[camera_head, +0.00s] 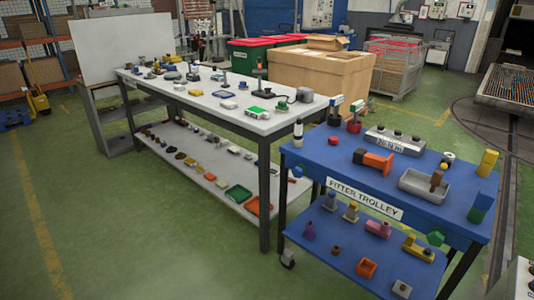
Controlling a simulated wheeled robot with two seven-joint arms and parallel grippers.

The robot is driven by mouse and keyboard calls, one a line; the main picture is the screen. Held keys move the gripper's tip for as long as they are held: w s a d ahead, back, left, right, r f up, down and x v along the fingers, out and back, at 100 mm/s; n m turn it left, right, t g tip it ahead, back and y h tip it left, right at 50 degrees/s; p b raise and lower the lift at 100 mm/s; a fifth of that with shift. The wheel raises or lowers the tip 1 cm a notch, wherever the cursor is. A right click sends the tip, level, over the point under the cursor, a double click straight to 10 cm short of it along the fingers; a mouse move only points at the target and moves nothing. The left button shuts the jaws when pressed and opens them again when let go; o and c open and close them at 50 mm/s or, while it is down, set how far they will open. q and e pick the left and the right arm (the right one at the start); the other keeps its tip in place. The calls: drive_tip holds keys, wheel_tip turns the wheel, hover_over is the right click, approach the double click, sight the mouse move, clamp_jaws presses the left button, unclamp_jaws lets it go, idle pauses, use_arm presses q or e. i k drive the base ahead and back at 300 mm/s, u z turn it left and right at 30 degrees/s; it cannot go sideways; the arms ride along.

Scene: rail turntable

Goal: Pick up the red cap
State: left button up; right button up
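A small red, rounded piece (334,140) that looks like the red cap lies on the blue top of the fitter trolley (316,165), near its back left part. Two other items with red parts stand just behind it, a dark one with a red base (334,121) and a red one with a grey top (354,126). At this size I cannot tell for certain which is the cap. Neither of my grippers shows in the head view.
The trolley top also holds an orange and dark tool (376,161), a grey tray (402,185), a grey block marked 20 N m (390,146) and green and yellow blocks (480,205). A long grey workbench (180,95) stands left. Green floor (130,230) is open in front.

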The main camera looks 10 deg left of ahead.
sight(333, 141)
drive_tip(key=u, duration=1.2)
drive_tip(key=i, duration=1.1)
drive_tip(key=z, duration=0.1)
